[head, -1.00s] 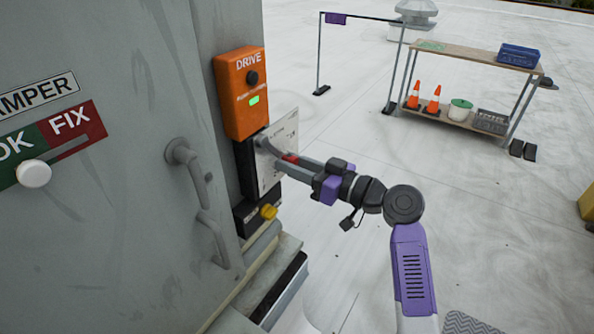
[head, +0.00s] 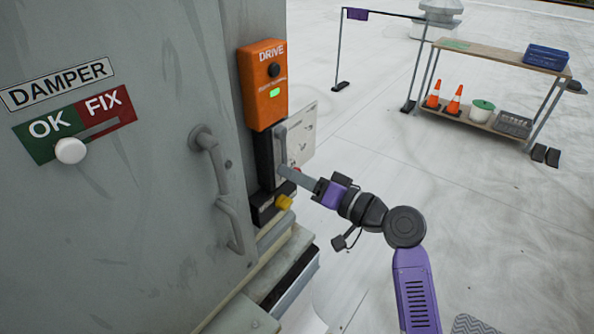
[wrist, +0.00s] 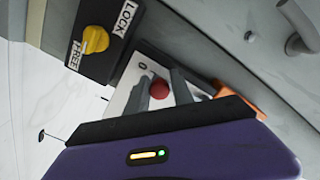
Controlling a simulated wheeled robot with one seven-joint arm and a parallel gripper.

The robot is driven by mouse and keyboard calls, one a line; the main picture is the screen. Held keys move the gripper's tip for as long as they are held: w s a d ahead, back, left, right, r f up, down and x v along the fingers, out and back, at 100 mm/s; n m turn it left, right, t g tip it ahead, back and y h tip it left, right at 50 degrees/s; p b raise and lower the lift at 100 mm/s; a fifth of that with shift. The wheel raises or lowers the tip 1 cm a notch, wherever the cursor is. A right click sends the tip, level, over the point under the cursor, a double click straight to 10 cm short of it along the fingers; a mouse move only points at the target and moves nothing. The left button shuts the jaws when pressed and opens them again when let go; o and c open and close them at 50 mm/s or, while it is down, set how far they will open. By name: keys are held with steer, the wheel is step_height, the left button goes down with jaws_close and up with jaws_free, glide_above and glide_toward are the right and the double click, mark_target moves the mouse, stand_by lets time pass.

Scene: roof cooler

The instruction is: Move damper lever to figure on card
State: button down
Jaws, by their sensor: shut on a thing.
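The damper lever's red knob (wrist: 159,88) sits between the two fingers of my gripper (wrist: 160,90) in the wrist view, and the gripper is shut on it. Behind it is a white plate (wrist: 140,68) with a printed 0; the same plate (head: 304,130) shows edge-on in the head view with small dark marks. In the head view my gripper (head: 288,172) reaches from the right to the plate's lower part. The fingers mostly hide the knob there, and the lever's reading cannot be read. No figure on a card is readable.
A yellow knob (wrist: 95,40) beside FREE and LOCK labels also shows in the head view (head: 284,202). An orange DRIVE box (head: 263,85) has a green light. A white slider knob (head: 70,150) stands below OK. A door handle (head: 218,185) juts out near the gripper.

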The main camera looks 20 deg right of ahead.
steer(key=shift+d+r, duration=0.1)
steer(key=shift+r, duration=0.2)
steer(key=c, duration=1.2)
jaws_free()
steer(key=shift+f, duration=0.15)
steer(key=b+v, duration=0.2)
steer(key=v, duration=0.5)
steer(key=shift+s+d, duration=0.2)
steer(key=shift+s, duration=0.1)
